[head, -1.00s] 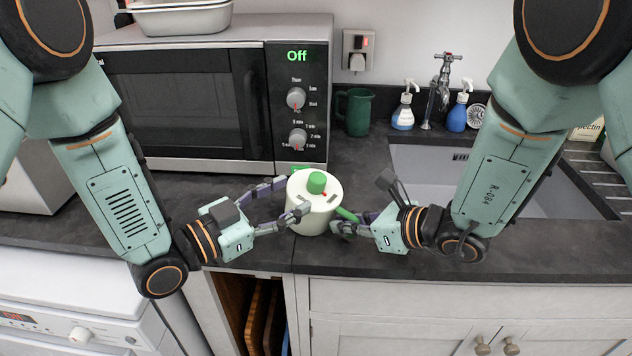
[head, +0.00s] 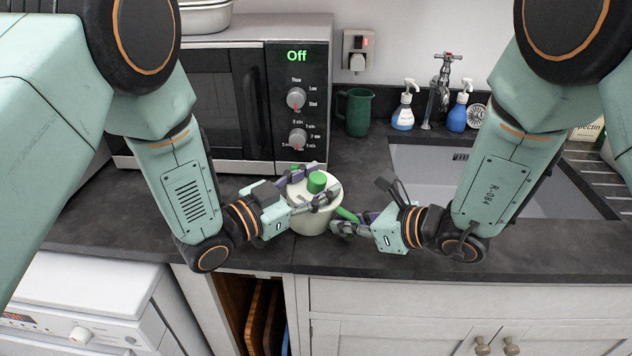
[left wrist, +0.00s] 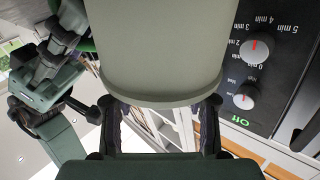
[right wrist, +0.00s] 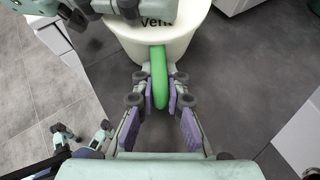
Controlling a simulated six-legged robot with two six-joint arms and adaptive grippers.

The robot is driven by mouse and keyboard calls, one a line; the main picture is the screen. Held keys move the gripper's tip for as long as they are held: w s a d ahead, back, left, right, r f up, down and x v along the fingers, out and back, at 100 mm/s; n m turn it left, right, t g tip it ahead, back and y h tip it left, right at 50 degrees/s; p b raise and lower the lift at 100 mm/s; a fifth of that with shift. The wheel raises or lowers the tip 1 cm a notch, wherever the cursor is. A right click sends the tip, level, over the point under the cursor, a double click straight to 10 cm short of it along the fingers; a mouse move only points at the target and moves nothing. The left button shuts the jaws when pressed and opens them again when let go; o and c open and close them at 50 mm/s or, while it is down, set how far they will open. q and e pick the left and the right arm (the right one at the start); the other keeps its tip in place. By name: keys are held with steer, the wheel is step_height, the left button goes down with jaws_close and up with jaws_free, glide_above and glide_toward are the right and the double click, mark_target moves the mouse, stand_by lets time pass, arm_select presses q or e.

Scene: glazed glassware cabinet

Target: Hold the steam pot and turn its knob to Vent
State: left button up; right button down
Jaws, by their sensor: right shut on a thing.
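The steam pot (head: 312,222) is cream, upright on the dark counter, with a green knob (head: 316,182) on its lid and a green side handle (right wrist: 158,75). The word Vent (right wrist: 155,22) shows on it in the right wrist view. My right gripper (head: 345,222) is shut on the handle. My left gripper (head: 324,181) is open at lid height, one finger beyond the knob and one on the near side. I cannot tell whether it touches the knob. In the left wrist view the pot's body (left wrist: 160,45) fills the middle and the knob is hidden.
A microwave (head: 220,100) with two dials stands behind the pot on the left. A green jug (head: 357,112) is behind the pot, with bottles (head: 403,112) and a tap by the sink (head: 420,160) at right. The counter's front edge is close.

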arm_select(q)
jaws_close()
arm_select(e)
steer(key=shift+s+f, duration=0.1)
steer(key=shift+f, duration=0.05)
arm_select(q)
steer(key=shift+n+t+y, duration=0.8)
steer(key=shift+t, duration=0.1)
steer(key=shift+o, duration=1)
jaws_free()
steer(key=v, duration=1.2)
steer(key=shift+s, duration=0.15)
